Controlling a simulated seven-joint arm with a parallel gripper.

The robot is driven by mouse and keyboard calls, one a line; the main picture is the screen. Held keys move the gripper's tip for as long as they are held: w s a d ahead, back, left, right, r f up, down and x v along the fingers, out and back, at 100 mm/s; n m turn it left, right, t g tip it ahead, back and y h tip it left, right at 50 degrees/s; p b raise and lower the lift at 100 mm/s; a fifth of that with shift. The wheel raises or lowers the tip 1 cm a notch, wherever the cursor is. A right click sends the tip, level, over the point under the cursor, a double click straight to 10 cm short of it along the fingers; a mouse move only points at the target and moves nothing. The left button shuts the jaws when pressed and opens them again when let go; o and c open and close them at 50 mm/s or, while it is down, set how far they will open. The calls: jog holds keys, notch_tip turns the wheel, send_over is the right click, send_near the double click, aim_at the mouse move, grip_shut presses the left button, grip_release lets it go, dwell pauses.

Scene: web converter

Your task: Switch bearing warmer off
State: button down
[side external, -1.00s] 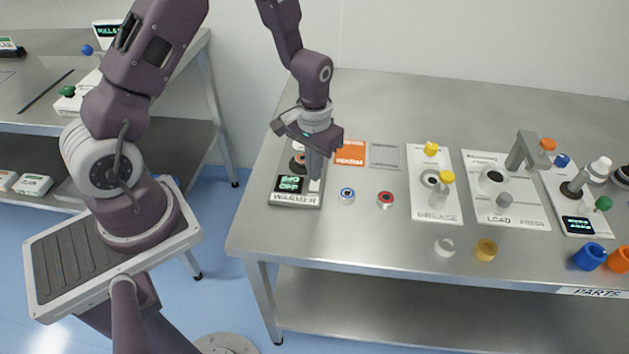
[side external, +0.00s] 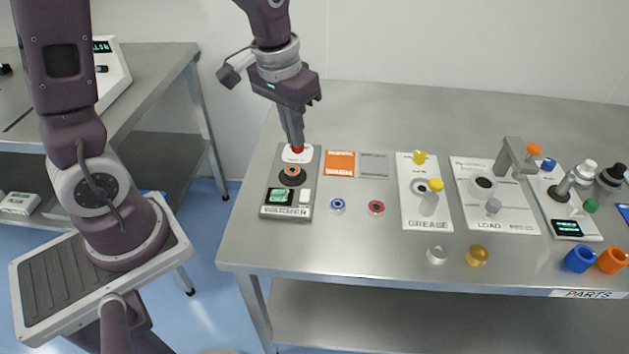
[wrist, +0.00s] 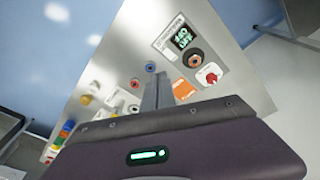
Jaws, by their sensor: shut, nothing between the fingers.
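The bearing warmer (side external: 268,190) is a grey panel at the table's left end, labelled WARMER. Its small dark display (side external: 279,196) is lit green; in the wrist view the display (wrist: 183,38) seems to read OFF on its lower line, though blurred. A white switch (side external: 305,196) sits beside it. A dark round post with an orange ring (side external: 292,171) stands mid-panel. A red knob on a white plate (wrist: 211,78) is at the far end. My gripper (side external: 294,138) is shut and empty, pointing down over the red knob; I cannot tell whether it touches.
Orange and grey squares (side external: 340,164) lie right of the warmer. Blue-centred and red-centred rings (side external: 376,208) lie in front of them. The GREASE (side external: 412,212) and LOAD (side external: 500,217) panels with upright posts stand further right. The table's front left is clear.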

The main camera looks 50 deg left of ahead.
jog(key=s+d+r+m+t, duration=0.1)
jog(key=s+r+t, duration=0.1)
jog(key=s+r, duration=0.3)
jog(key=s+d+r+m+t, duration=0.1)
jog(key=s+r, duration=0.5)
jog(key=s, duration=0.5)
jog(key=shift+s+d+t, duration=0.25)
jog(key=shift+d+t, duration=0.05)
jog(key=shift+t, duration=0.1)
jog(key=shift+r, duration=0.1)
jog(key=w+a+f+m+g, duration=0.2)
jog(key=w+f+m+g, duration=0.15)
jog(key=w, duration=0.85)
jog(key=w+a+f+m+g, duration=0.1)
jog(key=w+a+f+m, duration=0.1)
jog(key=w+f, duration=0.2)
jog(key=w+a+f+m+g, duration=0.1)
jog(key=w+a+f+m, duration=0.1)
jog(key=w+f, duration=0.3)
notch_tip(320, 180, down, 3)
jog(key=shift+f+m, duration=0.1)
jog(key=shift+m, duration=0.65)
